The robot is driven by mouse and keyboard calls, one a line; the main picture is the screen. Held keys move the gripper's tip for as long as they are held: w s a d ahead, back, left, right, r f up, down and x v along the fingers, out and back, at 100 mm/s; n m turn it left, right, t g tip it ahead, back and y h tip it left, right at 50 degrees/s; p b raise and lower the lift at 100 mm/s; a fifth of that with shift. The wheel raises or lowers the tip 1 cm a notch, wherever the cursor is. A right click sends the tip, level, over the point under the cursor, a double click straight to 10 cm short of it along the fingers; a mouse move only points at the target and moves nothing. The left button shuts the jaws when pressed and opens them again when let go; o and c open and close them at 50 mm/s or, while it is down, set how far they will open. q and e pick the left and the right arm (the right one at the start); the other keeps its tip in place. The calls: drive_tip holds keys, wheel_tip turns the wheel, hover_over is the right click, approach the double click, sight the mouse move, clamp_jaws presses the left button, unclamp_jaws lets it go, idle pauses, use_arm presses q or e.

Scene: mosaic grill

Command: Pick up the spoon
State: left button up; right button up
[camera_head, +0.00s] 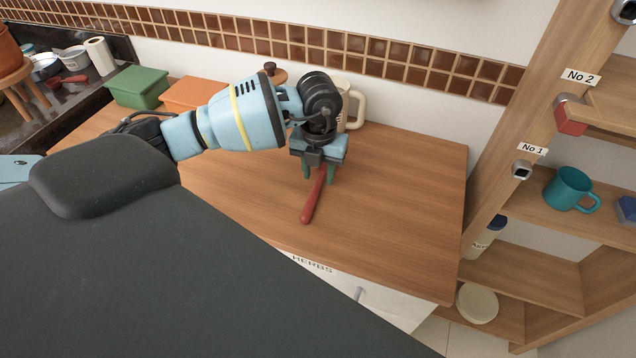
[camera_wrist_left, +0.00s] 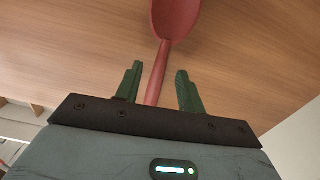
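The red spoon (camera_head: 311,204) lies on the wooden counter under my left gripper. In the left wrist view its bowl (camera_wrist_left: 175,20) is beyond the fingers and its handle (camera_wrist_left: 156,80) runs down between them. My left gripper (camera_head: 318,174) points down over the spoon, its two green fingers on either side of the handle. In the wrist view, gaps show between the handle and both fingers (camera_wrist_left: 158,90), so the gripper is open. Part of the spoon is hidden behind the gripper in the head view. My right gripper is out of view.
A cream mug (camera_head: 357,110) stands close behind my left gripper. Green (camera_head: 138,87) and orange (camera_head: 193,94) boxes stand at the back left. A shelf unit with a teal mug (camera_head: 570,189) is at the right. The counter right of the spoon is clear.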

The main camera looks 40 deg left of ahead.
use_arm(q)
drive_tip(key=shift+f, duration=1.15)
clamp_jaws()
drive_tip(key=shift+r, duration=0.15)
drive_tip(key=shift+r, duration=0.5)
wheel_tip(320, 180, up, 2)
drive_tip(key=shift+w+r, duration=0.1)
drive_tip(key=shift+r, duration=0.05)
drive_tip(key=s+d, duration=0.2)
drive_tip(key=s, duration=0.2)
drive_tip(key=s+d+r, duration=0.1)
drive_tip(key=s+d, duration=0.2)
drive_tip(key=s, duration=0.2)
drive_tip(key=s+d, duration=0.2)
drive_tip(key=s, duration=0.3)
drive_tip(key=shift+s+d+r, duration=0.1)
drive_tip(key=shift+d+r, duration=0.15)
drive_tip(key=shift+d, duration=0.1)
